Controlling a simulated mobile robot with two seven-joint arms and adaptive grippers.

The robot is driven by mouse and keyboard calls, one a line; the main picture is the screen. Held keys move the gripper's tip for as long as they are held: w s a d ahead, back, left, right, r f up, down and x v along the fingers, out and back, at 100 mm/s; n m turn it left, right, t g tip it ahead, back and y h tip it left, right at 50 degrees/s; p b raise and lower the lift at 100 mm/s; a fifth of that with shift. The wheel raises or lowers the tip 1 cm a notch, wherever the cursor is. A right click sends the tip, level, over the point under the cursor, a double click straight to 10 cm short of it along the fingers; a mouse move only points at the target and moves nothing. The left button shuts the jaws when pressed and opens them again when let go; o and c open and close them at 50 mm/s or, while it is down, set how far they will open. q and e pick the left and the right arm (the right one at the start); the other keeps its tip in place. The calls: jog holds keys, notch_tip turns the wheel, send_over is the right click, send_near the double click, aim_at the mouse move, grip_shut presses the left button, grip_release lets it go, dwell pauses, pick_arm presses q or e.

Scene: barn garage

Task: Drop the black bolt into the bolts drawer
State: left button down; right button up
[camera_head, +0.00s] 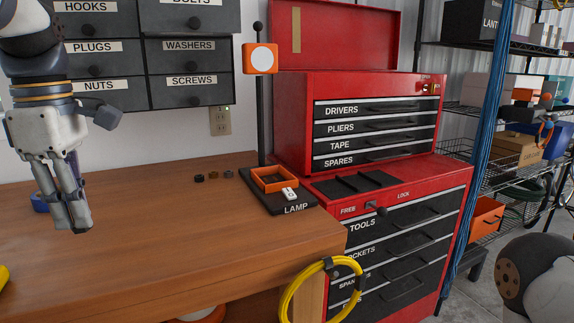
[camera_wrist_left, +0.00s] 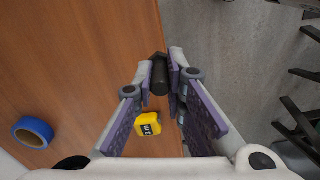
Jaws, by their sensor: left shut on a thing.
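My left gripper (camera_head: 72,226) points down over the left part of the workbench, below the drawer cabinet. In the left wrist view its fingertips (camera_wrist_left: 162,82) are shut on the black bolt (camera_wrist_left: 158,72), which sits between the pads with its head at the far end. In the head view the fingers hide the bolt. The bolts drawer (camera_head: 170,17) is at the top of the wall cabinet, right column. My right gripper is out of view.
A blue tape roll (camera_wrist_left: 33,131) and a yellow tape measure (camera_wrist_left: 147,122) lie on the workbench (camera_head: 190,235). Small dark pieces (camera_head: 213,175) and a black lamp tray (camera_head: 272,203) are farther right. A red tool chest (camera_head: 290,110) stands beyond. The bench middle is clear.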

pick_arm(q)
jog(key=s+d+f+m, duration=0.2)
jog(key=d+f+m, duration=0.5)
jog(key=f+m, duration=0.3)
jog(key=s+d+f+m, duration=0.3)
jog(key=d+f+m, duration=0.4)
jog(key=f+m, duration=0.4)
jog(key=shift+d+f+m, duration=0.15)
jog(key=shift+f+m, duration=0.15)
jog(key=shift+f, duration=0.15)
